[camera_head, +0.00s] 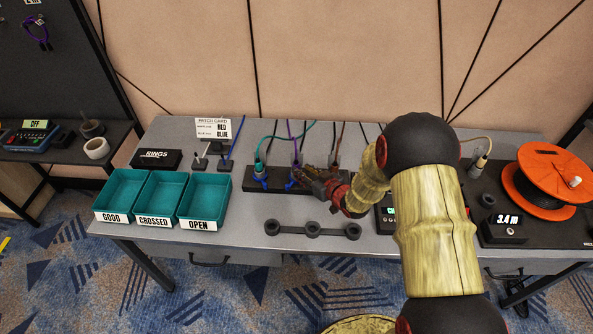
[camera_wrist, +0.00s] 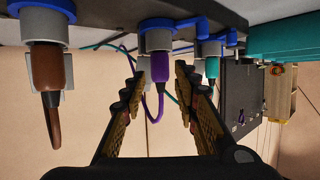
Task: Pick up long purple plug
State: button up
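The purple plug (camera_wrist: 160,66) sits in a grey socket with a blue ring in the wrist view, its purple cable curving away. In the head view its cable (camera_head: 292,140) rises behind the dark socket strip (camera_head: 250,186). My gripper (camera_wrist: 158,80) is open, one finger on each side of the purple plug in the picture, with visible gaps to both. Whether the fingertips are level with the plug in depth is unclear. In the head view my gripper (camera_head: 314,178) is beside the strip and partly covers it.
A brown plug (camera_wrist: 47,80) and a teal plug (camera_wrist: 212,68) sit in neighbouring sockets. Teal bins (camera_head: 120,189) marked GOOD, CROSSED and OPEN stand at the left. A dark three-ring holder (camera_head: 312,231) lies in front. An orange reel (camera_head: 545,180) is at the right.

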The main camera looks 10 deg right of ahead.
aim_at(298, 167)
jog(key=b+x, duration=0.1)
jog(key=x, duration=0.2)
jog(key=shift+w+a+f, duration=0.15)
jog(key=shift+w+f, duration=0.05)
jog(key=shift+w, duration=0.45)
jog(key=shift+c, duration=0.6)
grip_shut()
